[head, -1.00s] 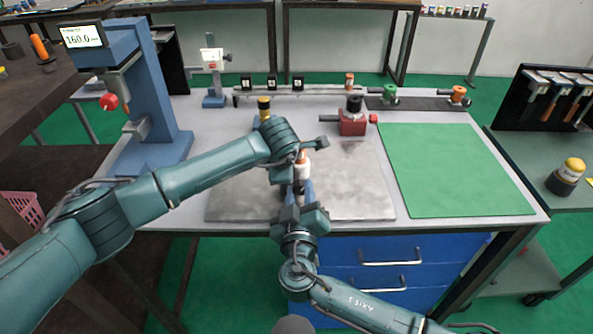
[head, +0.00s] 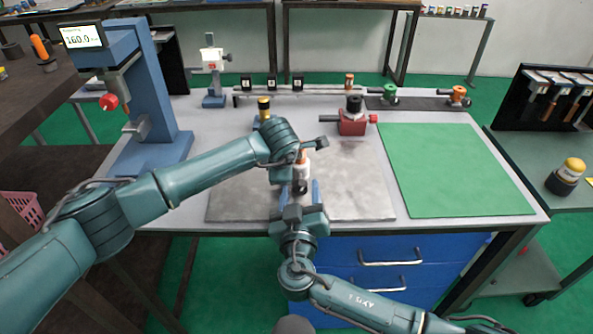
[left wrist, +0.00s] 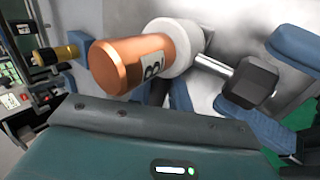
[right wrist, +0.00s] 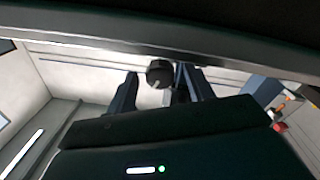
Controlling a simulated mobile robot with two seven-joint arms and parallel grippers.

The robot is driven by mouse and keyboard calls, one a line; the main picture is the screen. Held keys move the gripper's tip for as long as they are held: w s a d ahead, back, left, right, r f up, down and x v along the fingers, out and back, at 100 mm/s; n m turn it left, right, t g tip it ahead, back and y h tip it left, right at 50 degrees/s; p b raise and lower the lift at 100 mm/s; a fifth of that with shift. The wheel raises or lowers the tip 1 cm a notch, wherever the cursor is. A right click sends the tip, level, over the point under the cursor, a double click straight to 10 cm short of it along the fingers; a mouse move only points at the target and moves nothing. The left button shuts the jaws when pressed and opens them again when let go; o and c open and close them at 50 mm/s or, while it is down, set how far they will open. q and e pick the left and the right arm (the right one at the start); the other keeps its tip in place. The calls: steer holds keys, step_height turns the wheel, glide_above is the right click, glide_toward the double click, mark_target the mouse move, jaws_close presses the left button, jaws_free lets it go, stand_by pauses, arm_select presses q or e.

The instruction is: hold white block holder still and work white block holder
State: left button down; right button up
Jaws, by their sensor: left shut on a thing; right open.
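The white block holder (head: 302,172) stands upright on the grey plate, with an orange top and a black knob on its near side. In the left wrist view its white collar (left wrist: 178,45), lettered orange cylinder (left wrist: 130,62), steel rod and black knob (left wrist: 253,82) show large. My left gripper (head: 290,172) is shut on the holder from the left; its grip is partly hidden by the arm. My right gripper (head: 302,192) is open on the near side, its blue fingers either side of the knob. The knob shows between them in the right wrist view (right wrist: 160,72); contact cannot be told.
The grey plate (head: 230,200) lies under both grippers. A red block fixture (head: 352,122) and a yellow-and-black piece (head: 264,106) stand behind. A blue press (head: 155,100) rises at left. The green mat (head: 455,170) at right is bare.

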steer(key=m, duration=0.4)
steer(key=shift+m, duration=0.4)
steer(key=s, duration=1.2)
steer(key=s+a+f+n+g+y, duration=0.2)
steer(key=s+a+n+g, duration=0.3)
steer(key=n, duration=0.9)
steer(key=s+a+f+n+g+y, duration=0.3)
steer(key=s+a+n+g, duration=0.3)
steer(key=n, duration=0.8)
steer(key=shift+s+a+f+n+g, duration=0.3)
steer(key=shift+a+f+n, duration=0.1)
steer(key=shift+a, duration=1.4)
arm_select(q)
steer(key=c, duration=1.2)
jaws_free()
